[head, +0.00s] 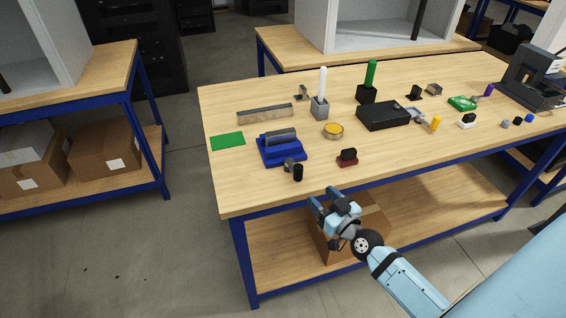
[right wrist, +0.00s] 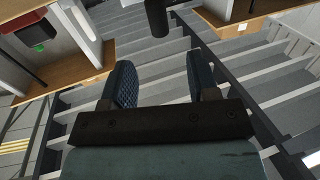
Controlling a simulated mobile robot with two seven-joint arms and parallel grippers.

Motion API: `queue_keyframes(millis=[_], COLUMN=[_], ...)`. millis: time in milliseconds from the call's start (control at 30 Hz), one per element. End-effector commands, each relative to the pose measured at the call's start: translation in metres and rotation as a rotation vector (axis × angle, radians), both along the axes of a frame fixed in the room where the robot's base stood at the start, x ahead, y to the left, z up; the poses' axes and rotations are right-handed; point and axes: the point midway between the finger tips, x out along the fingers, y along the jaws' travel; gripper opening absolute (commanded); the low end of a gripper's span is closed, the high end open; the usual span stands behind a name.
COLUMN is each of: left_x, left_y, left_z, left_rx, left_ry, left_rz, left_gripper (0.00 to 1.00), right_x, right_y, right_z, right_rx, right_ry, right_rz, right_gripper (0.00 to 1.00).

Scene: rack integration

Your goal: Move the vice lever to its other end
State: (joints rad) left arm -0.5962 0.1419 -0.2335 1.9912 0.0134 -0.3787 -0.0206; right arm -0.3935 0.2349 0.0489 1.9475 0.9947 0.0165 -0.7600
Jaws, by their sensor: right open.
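The blue vice (head: 283,155) sits near the front left of the wooden table, with a grey cylinder across its top. A small grey knob (head: 289,165) sticks out at its front, with a black upright cylinder (head: 298,173) beside it. I cannot clearly make out the lever's bar. My right gripper (head: 323,197) is open and empty, in front of the table's front edge and to the lower right of the vice. Its two fingers stand apart in the right wrist view (right wrist: 163,80), where a dark cylinder (right wrist: 157,18) shows at the top. My left gripper is not in view.
A dark red block with a black top (head: 347,157) lies right of the vice, and a green mat (head: 228,141) lies left. A yellow round tin (head: 333,130) and a black box (head: 384,115) lie behind. A cardboard box (head: 330,238) stands on the lower shelf.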

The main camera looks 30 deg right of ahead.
Motion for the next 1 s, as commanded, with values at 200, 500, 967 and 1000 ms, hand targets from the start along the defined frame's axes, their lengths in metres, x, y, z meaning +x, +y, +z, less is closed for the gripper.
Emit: queue_keyframes(millis=[200, 500, 967, 1000], left_x=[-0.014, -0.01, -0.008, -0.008], left_y=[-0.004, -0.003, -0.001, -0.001], left_z=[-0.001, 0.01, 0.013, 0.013], left_rx=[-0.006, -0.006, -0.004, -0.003], left_ry=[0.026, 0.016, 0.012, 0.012], left_rz=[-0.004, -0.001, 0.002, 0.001], left_gripper=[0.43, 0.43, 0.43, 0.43], right_x=[0.024, 0.088, 0.138, 0.138], right_y=[-0.002, 0.0, 0.002, 0.002], right_z=[0.004, 0.004, 0.001, 0.001], right_rx=[0.001, 0.002, 0.001, 0.001], right_ry=[-0.008, -0.007, -0.004, -0.003], right_rz=[-0.006, -0.005, -0.003, -0.003], right_gripper=[0.54, 0.54, 0.54, 0.54])
